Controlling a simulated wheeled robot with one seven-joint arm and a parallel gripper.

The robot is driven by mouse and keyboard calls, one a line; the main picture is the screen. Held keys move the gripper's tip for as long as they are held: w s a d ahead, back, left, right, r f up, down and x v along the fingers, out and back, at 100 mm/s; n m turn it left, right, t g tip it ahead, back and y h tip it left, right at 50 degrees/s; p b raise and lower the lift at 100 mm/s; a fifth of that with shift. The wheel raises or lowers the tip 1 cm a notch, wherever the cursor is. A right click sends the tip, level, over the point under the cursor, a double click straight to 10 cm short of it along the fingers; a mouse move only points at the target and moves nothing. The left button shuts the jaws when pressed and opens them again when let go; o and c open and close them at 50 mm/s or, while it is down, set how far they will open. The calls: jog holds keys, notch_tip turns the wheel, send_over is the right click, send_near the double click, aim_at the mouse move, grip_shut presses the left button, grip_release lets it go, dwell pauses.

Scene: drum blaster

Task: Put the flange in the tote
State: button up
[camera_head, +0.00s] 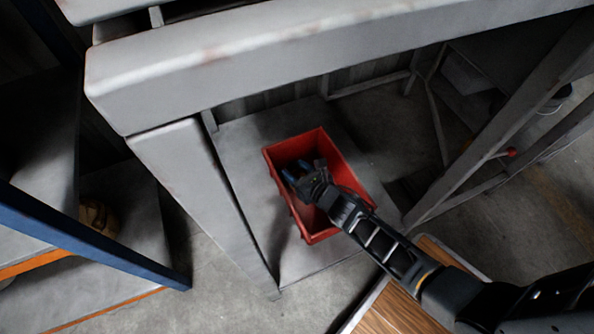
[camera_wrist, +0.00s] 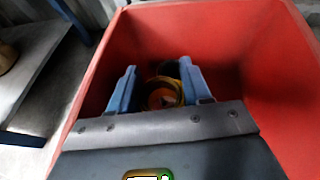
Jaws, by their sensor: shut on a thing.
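The red tote (camera_head: 352,183) stands on a grey shelf under a grey metal frame. My gripper (camera_head: 296,172) reaches over the tote's rim, with its fingers over the inside of the tote. In the wrist view, the tote's red walls (camera_wrist: 215,45) surround my gripper (camera_wrist: 160,90). The two blue fingers are shut on a round part, taken as the flange (camera_wrist: 161,97), of which an orange-brown face and a yellowish edge show. The flange is partly hidden by the fingers and in shadow, and I cannot tell whether it touches the tote's floor.
Thick grey beams (camera_head: 250,55) run above and in front of the tote. A blue and orange rack (camera_head: 90,235) stands at the left with a brown round object (camera_head: 97,215) on it. A wooden surface (camera_head: 395,310) lies at the bottom, under my arm.

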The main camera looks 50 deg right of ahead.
jog(key=shift+f, duration=0.25)
jog(key=o, duration=1.4)
jog(key=shift+r, duration=0.1)
jog(key=shift+s+r+p, duration=0.15)
jog(key=shift+r+p, duration=0.3)
jog(key=shift+p, duration=0.05)
jog(key=p+v, duration=0.2)
jog(key=v, duration=0.9)
jog(key=shift+s+a, duration=0.1)
jog(key=shift+s, duration=0.2)
